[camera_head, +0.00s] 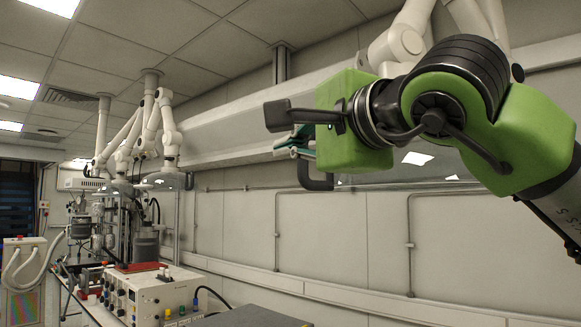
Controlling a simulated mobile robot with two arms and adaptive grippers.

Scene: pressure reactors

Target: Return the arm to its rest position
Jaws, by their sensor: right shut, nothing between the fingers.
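My right arm, with green padded covers and black joints, comes in from the right edge and is raised high in front of the wall. My right gripper (297,144) is at the end of the arm, pointing left, partly hidden behind the green cover of the wrist. It is shut and holds nothing. It hangs in free air, apart from the bench and the equipment. My left gripper and left arm are not in view.
White jointed extraction arms (158,127) hang from the ceiling at the left, and more hang at the top behind my right arm. A bench at lower left carries reactors (146,243) and a control box (150,297) with knobs. A grey surface (250,317) lies at bottom centre.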

